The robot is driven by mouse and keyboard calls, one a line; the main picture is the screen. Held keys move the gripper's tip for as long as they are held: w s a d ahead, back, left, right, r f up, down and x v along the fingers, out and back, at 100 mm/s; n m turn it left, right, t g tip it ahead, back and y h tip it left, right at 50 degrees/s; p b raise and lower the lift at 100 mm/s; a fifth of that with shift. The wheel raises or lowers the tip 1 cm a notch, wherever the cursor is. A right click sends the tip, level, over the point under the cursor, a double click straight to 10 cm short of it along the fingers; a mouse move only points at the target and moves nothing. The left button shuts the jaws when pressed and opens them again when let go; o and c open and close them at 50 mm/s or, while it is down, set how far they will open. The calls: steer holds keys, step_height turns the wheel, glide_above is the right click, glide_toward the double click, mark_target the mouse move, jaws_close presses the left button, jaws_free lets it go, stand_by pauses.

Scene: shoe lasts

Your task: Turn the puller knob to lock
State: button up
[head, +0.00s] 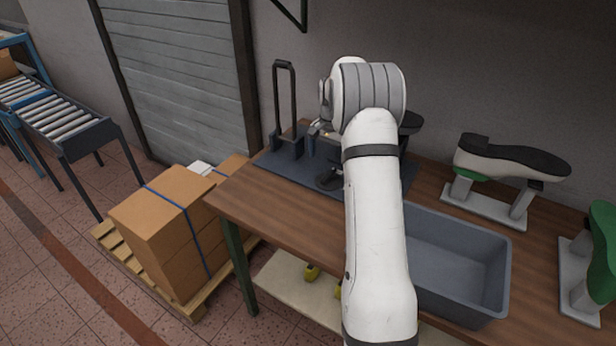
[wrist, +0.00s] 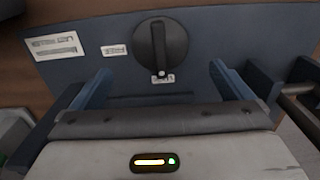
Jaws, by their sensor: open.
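The black round puller knob (wrist: 161,45) has a raised grip bar that runs roughly up and down in the wrist view. A pale mark sits at its lower end, beside a small white label. The knob is on a blue-grey base plate (wrist: 215,28), which lies on the workbench in the head view (head: 268,172). My gripper (wrist: 162,80) is open and empty. Its two blue fingers are spread to the left and right, with the knob ahead of the gap between them and apart from both. In the head view my arm hides part of the plate.
A tall dark looped handle (head: 285,100) stands at the plate's left end. A grey bin (head: 505,270) is on the bench right of my arm. Shoe stands (head: 485,205) are farther right. Cardboard boxes (head: 165,230) sit on a pallet left of the bench.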

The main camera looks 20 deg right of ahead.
mark_target(325, 178)
steer(key=s+a+r+n, duration=0.2)
steer(key=s+a+r, duration=0.2)
steer(key=s, duration=0.3)
steer(key=s+a+r+n+t+b, duration=0.1)
steer(key=s+a+r+n, duration=0.1)
steer(key=s+a+r, duration=0.2)
steer(key=s+a+r+n+b, duration=0.1)
steer(key=s+a+r, duration=0.3)
steer(key=s, duration=0.5)
steer(key=shift+s+a+r+n+t, duration=0.35)
steer(key=shift+a+n, duration=0.45)
steer(key=shift+a, duration=0.55)
steer(key=s+a+f+n, duration=0.1)
steer(key=s+a+n, duration=0.1)
steer(key=s, duration=0.5)
steer(key=s+a+f+n+t, duration=0.1)
steer(key=s+a, duration=0.1)
steer(key=s, duration=0.6)
steer(key=shift+a+n, duration=0.25)
steer(key=shift+n, duration=0.15)
